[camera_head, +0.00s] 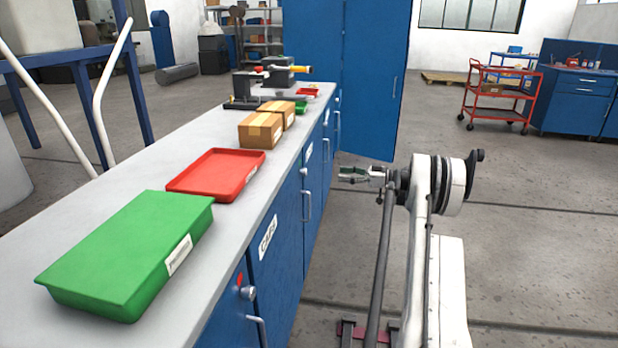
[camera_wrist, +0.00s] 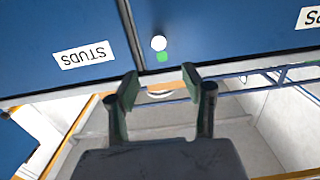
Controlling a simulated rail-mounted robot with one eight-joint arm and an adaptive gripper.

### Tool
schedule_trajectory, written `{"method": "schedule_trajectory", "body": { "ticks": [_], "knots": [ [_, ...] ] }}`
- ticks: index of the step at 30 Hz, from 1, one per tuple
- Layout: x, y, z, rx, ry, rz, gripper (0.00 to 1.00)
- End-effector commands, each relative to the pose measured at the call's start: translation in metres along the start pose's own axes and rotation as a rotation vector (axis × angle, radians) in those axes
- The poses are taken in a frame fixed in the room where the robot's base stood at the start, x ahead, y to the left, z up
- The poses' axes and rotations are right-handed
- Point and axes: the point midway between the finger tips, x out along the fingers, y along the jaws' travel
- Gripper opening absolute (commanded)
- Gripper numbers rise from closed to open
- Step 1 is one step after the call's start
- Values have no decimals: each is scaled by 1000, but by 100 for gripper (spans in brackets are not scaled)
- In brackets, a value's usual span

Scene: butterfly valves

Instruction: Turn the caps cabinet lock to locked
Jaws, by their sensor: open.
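The caps door, labelled CAPS (camera_head: 268,235), is a blue front of the long workbench. Its lock knob (camera_head: 304,172) is small and pale, near the door's far edge, above a handle. In the wrist view, which looks upside down, the knob (camera_wrist: 158,43) shows as a round white end with a green mark (camera_wrist: 162,57) beside it. The cut-off label at the right there appears to be CAPS. My gripper (camera_head: 352,174) is open and empty, to the right of the bench front. In the wrist view its fingers (camera_wrist: 157,90) are apart, with the knob beyond and between them, not touching.
The STUDS door (camera_wrist: 84,54) adjoins the caps door. A nearer door has a knob (camera_head: 247,292) with a red mark. Door handles stick out along the front. A green bin (camera_head: 130,245), red tray (camera_head: 215,175) and cartons (camera_head: 262,129) stand on the bench.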

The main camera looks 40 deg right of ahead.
Motion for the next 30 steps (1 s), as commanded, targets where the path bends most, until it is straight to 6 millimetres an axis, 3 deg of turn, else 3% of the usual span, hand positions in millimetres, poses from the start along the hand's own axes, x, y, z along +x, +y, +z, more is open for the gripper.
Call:
{"method": "schedule_trajectory", "body": {
  "ticks": [4,8,21,30],
  "knots": [
    [-5,2,8,-16,15,0,45],
    [7,2,9,-18,17,-1,45],
    [87,1,8,-16,16,-2,45],
    [123,2,7,-16,15,0,45]
  ]
}}
